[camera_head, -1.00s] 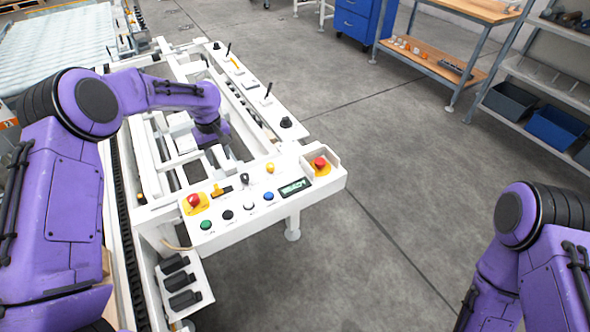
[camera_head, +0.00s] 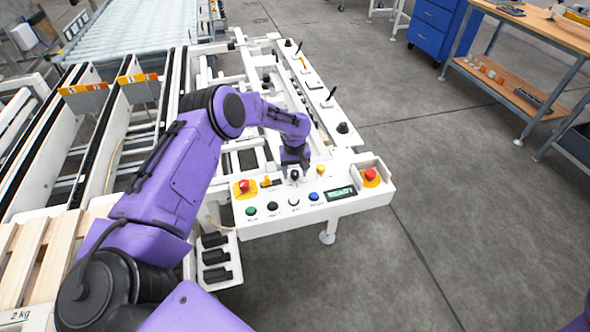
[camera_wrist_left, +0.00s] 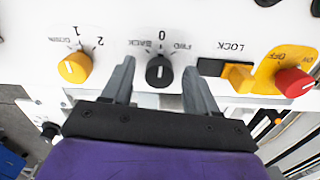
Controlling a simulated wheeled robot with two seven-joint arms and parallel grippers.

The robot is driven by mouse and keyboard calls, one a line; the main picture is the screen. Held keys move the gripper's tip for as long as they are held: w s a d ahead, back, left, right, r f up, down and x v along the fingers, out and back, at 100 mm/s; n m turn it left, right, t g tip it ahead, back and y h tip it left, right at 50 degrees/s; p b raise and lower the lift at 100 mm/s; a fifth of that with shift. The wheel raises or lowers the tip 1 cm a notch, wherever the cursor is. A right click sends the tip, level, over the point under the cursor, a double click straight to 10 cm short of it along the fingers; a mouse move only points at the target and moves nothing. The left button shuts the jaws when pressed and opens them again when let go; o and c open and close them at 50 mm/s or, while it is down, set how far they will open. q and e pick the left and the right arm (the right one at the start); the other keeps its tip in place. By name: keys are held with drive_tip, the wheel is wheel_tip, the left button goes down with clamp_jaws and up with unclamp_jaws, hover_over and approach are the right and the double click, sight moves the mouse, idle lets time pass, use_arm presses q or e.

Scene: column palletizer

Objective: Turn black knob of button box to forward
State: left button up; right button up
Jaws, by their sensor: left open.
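The button box (camera_head: 345,207) is a white panel in the middle of the head view. Its black knob (camera_wrist_left: 159,72) is in the middle of the left wrist view, below the upside-down labels BACK, 0 and FWD. The knob appears to point at 0. It also shows in the head view (camera_head: 294,175), just below my gripper. My left gripper (camera_wrist_left: 160,78) is open, with one finger on each side of the knob; I cannot tell whether they touch it. In the head view the left gripper (camera_head: 295,160) points down, its fingers mostly hidden. My right gripper is out of view.
A yellow knob (camera_wrist_left: 75,67) is left of the fingers; a yellow lock switch (camera_wrist_left: 238,77) and red switch (camera_wrist_left: 293,82) are to the right. Green (camera_head: 251,211), black, white and blue buttons line the panel's front. A red emergency button (camera_head: 370,174) stands at its right end.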

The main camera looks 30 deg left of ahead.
use_arm(q)
drive_tip(key=c, duration=1)
drive_tip(key=shift+c, duration=0.2)
drive_tip(key=m+b, duration=0.2)
drive_tip(key=m, duration=0.2)
drive_tip(key=shift+a+m+b, duration=0.1)
drive_tip(key=shift+m+b, duration=0.5)
drive_tip(key=shift+m, duration=1.8)
drive_tip(key=o, duration=1)
